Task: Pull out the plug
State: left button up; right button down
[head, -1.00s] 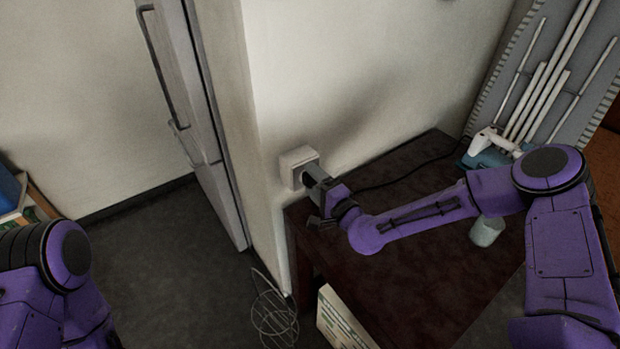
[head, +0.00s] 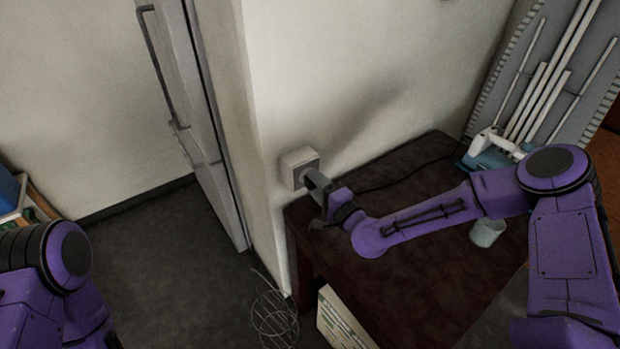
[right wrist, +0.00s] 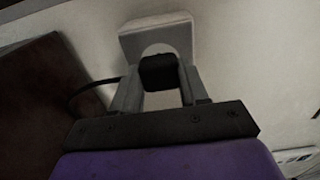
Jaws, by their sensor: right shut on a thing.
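The wall socket (head: 299,166) is a pale box on the wall beside the dark table. It also shows at the top of the right wrist view (right wrist: 156,32). A black plug (right wrist: 158,72) sits against the socket's face in the right wrist view, with its dark cord (right wrist: 92,88) running off left. My right gripper (head: 311,178) is at the socket, its grey fingers (right wrist: 157,80) on either side of the plug and shut on it. In the head view the plug is hidden by the gripper. My left gripper is out of view; only my left arm shows.
The dark table (head: 420,260) lies below my right arm. A blue and white iron (head: 490,150) and a pale cup (head: 487,232) stand on it. A folded ironing board (head: 545,70) leans at the back right. A wire basket (head: 275,318) is on the floor.

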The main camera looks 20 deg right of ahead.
jog(key=shift+p+v, duration=0.35)
jog(key=shift+v, duration=2.2)
jog(key=s+d+r+m+t+h, duration=0.1)
jog(key=s+m+h, duration=0.3)
jog(key=s+h, duration=0.2)
jog(key=shift+s+d+r, duration=0.2)
jog(key=shift+s+r, duration=0.1)
jog(key=shift+r, duration=0.05)
